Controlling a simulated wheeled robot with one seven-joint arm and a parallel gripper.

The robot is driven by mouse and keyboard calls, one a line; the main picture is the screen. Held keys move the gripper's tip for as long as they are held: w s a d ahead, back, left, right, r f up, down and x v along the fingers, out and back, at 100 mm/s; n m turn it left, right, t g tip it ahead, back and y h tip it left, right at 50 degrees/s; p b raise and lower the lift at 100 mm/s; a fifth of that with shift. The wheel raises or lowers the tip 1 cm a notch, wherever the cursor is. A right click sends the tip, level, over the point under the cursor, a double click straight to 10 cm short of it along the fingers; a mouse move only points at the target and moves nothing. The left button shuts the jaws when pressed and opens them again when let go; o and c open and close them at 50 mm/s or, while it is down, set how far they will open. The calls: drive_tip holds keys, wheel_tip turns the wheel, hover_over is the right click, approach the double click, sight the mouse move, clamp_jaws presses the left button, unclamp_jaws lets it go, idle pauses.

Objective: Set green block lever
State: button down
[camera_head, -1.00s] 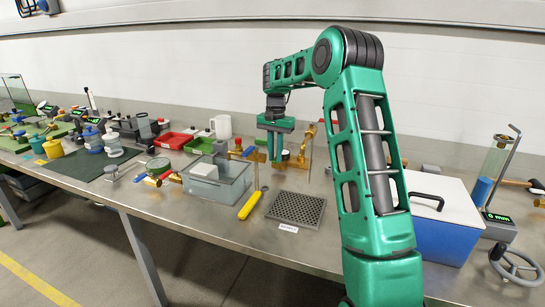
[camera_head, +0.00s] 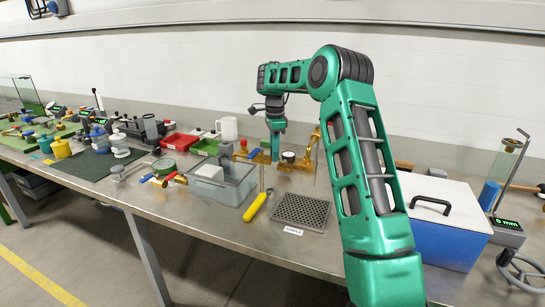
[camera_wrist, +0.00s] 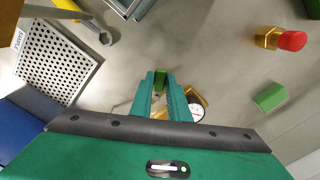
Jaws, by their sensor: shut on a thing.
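My gripper (camera_wrist: 164,92) points down over the bench, and its green fingers are closed around a small green lever or block (camera_wrist: 160,78). Brass (camera_wrist: 157,102) shows below and between the fingers. A brass fitting with a white-faced dial (camera_wrist: 196,112) lies right beside the fingers. In the head view my gripper (camera_head: 276,155) is among the brass fittings at the back of the bench, with the dial (camera_head: 288,157) just to its right. The held green piece cannot be made out there. A separate green block (camera_wrist: 270,97) lies to the right in the wrist view.
A brass piece with a red knob (camera_wrist: 292,41) stands near the loose green block. A clear bin (camera_head: 213,187), yellow-handled tool (camera_head: 255,207) and perforated plate (camera_head: 301,212) lie in front. A blue cooler (camera_head: 440,240) stands right. Some bare bench separates these things.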

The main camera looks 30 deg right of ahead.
drive_tip(key=shift+w+d+r+m, duration=0.1)
drive_tip(key=shift+w+d+m, duration=0.25)
drive_tip(key=shift+m, duration=0.8)
drive_tip(key=shift+w+d+r+m, duration=0.1)
drive_tip(key=shift+w+d+m, duration=0.25)
drive_tip(key=shift+m, duration=0.85)
drive_tip(key=shift+w+d+m, duration=0.2)
drive_tip(key=shift+w+m, duration=0.25)
drive_tip(key=shift+m, duration=0.7)
drive_tip(key=c, duration=1.7)
unclamp_jaws()
wheel_tip(320, 180, up, 11)
drive_tip(key=shift+w+f, duration=0.1)
drive_tip(key=shift+f, duration=0.05)
